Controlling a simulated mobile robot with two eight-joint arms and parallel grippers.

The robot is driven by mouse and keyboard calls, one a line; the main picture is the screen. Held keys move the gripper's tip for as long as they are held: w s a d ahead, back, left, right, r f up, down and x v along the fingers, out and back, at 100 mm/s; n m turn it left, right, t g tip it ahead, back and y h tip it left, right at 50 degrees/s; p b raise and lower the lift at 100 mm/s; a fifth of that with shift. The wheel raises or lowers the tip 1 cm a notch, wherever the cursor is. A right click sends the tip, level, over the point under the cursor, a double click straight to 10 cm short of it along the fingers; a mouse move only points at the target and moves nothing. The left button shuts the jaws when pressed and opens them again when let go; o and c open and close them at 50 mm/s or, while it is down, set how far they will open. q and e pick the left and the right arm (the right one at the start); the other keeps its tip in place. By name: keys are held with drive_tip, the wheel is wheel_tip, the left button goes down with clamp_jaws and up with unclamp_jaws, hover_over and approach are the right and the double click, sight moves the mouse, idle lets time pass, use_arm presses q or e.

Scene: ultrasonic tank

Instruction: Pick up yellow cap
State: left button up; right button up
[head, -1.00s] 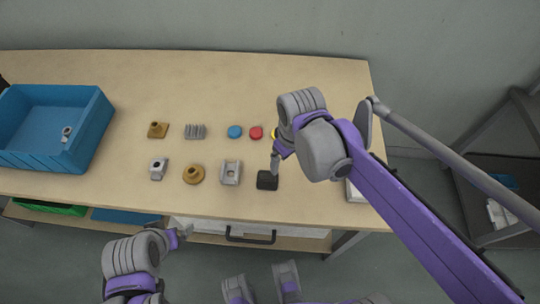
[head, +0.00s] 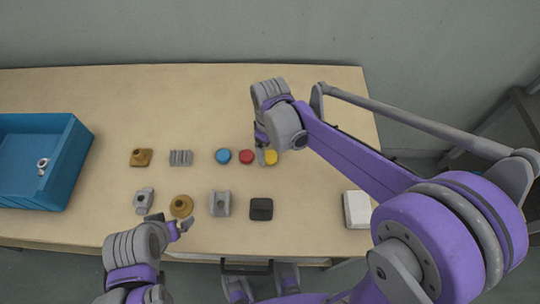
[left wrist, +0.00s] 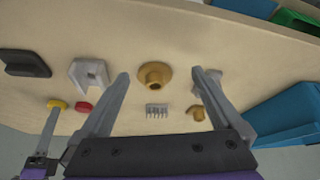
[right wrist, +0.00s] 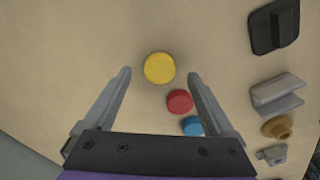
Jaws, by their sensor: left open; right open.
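The yellow cap (head: 271,157) lies on the table at the right end of a row, beside the red cap (head: 246,157) and the blue cap (head: 223,156). My right gripper (head: 264,157) is open above the table next to the yellow cap. In the right wrist view the yellow cap (right wrist: 159,68) shows between and just beyond the open fingertips, with nothing gripped. My left gripper (head: 184,225) is open and empty near the front edge. In the left wrist view a round brass flanged part (left wrist: 155,75) shows beyond its open fingers.
A blue bin (head: 75,150) stands at the left with a small metal part in it. A brass part (head: 140,157), a finned grey block (head: 181,157), a grey bracket (head: 220,204) and a black block (head: 261,209) lie nearby. A white box (head: 357,209) is at the right.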

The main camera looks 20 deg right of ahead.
sight(270, 157)
wheel_tip(270, 157, down, 2)
drive_tip(key=shift+f, duration=0.15)
drive_tip(key=c, duration=1.4)
